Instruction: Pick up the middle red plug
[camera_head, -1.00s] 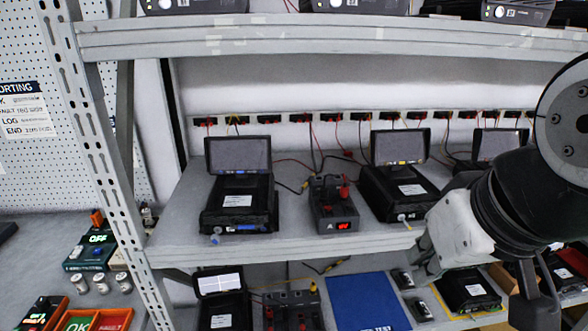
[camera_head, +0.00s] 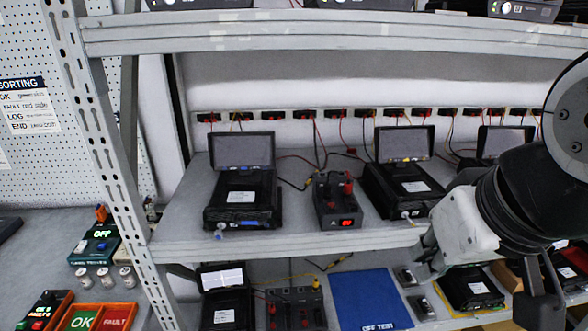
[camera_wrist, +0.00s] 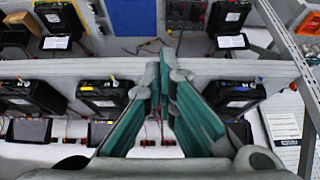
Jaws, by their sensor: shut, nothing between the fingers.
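A dark plug box (camera_head: 325,207) with a red lit display stands on the middle shelf between two black units with screens. A red plug (camera_head: 348,187) stands up on its right side, with dark plugs beside it. Another dark box (camera_head: 283,312) on the lower shelf also carries small red plugs; I cannot tell which plug is the middle one. My gripper (camera_wrist: 165,72) has teal fingers that are shut and empty in the wrist view, in front of the shelf edge. My arm fills the right of the head view, apart from the plug box. No plug shows clearly in the wrist view.
The shelf upright (camera_head: 105,165) stands at left, and the upper shelf beam (camera_head: 330,33) runs above. Black units (camera_head: 243,199) and (camera_head: 404,189) flank the plug box. Cables run along the back wall. A blue mat (camera_head: 370,300) lies on the lower shelf.

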